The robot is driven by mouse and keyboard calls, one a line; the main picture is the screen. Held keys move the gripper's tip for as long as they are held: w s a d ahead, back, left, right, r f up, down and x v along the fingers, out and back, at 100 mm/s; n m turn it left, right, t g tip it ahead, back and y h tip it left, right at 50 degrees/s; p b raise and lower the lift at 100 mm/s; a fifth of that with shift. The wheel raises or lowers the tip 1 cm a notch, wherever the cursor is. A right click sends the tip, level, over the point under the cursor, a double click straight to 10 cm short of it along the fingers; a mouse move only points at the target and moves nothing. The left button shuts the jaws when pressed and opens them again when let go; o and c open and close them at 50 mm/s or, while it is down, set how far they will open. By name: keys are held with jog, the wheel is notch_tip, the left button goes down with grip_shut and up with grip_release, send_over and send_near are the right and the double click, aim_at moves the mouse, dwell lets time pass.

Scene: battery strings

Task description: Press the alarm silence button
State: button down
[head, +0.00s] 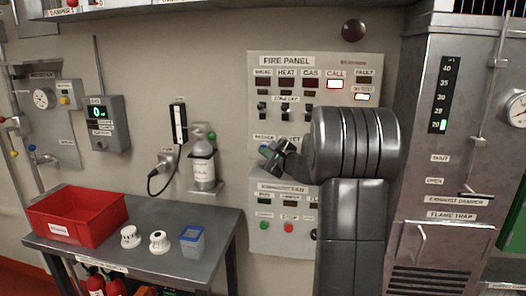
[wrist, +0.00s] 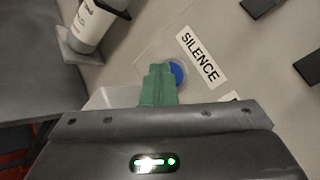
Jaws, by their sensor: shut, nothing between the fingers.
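The fire panel (head: 348,125) is a pale plate on the wall in the head view. In the wrist view the silence button is a round blue button (wrist: 178,72) beside a white label reading SILENCE (wrist: 201,60). My gripper (wrist: 158,80) has green fingertips, shut with nothing between them. They overlap the left part of the button in the wrist view; I cannot tell whether they touch it. In the head view my gripper (head: 268,151) is at the panel's lower left part, and the button is hidden there. The CALL lamp (head: 335,84) is lit.
A row of switches (head: 285,108) sits above my gripper on the panel. A grey cylinder on a bracket (head: 203,168) is to its left. Below left, a table (head: 190,265) holds a red bin (head: 95,222), two white round pieces and a blue container (head: 193,242).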

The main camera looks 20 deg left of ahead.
jog(key=shift+s, duration=0.1)
dwell(0.3)
jog(key=shift+s+d+b, duration=0.25)
jog(key=shift+s+b, duration=0.4)
jog(key=shift+s, duration=0.3)
jog(key=s+b, duration=0.1)
jog(key=s, duration=0.1)
jog(key=s+d+b, duration=0.1)
jog(key=s, duration=0.1)
jog(key=shift+s+d, duration=0.1)
jog(key=shift+s, duration=0.3)
jog(key=shift+w, duration=0.1)
jog(key=p, duration=0.1)
jog(key=w+p, duration=0.1)
jog(key=p, duration=0.1)
jog(key=shift+w+a+r, duration=0.2)
jog(key=shift+w+a, duration=0.05)
jog(key=shift+w, duration=0.05)
